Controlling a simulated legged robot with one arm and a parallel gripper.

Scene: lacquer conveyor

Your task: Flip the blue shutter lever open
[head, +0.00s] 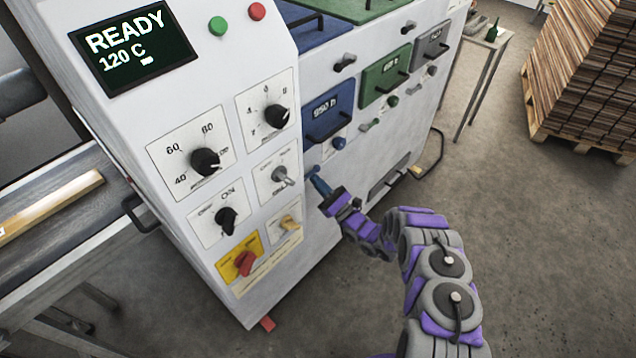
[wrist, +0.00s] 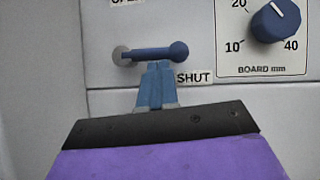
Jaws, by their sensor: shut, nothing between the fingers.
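The blue shutter lever (wrist: 150,54) is a short bar with a round knob at its right end. It lies about level across the white panel, with a partly cut-off label above it and the SHUT label (wrist: 194,78) below its right side. My gripper (wrist: 158,66) is shut and empty, its blue fingertips just under the middle of the lever. Whether they touch it I cannot tell. In the head view my gripper (head: 318,180) is at the machine's front panel, and the lever is small and hard to make out there.
A blue BOARD mm dial (wrist: 275,20) sits right of the lever. The white machine (head: 290,215) carries several knobs, switches and a READY 120 C screen (head: 133,47). A blue hatch (head: 328,112) with a handle is above my gripper. Open floor (head: 540,240) lies to the right.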

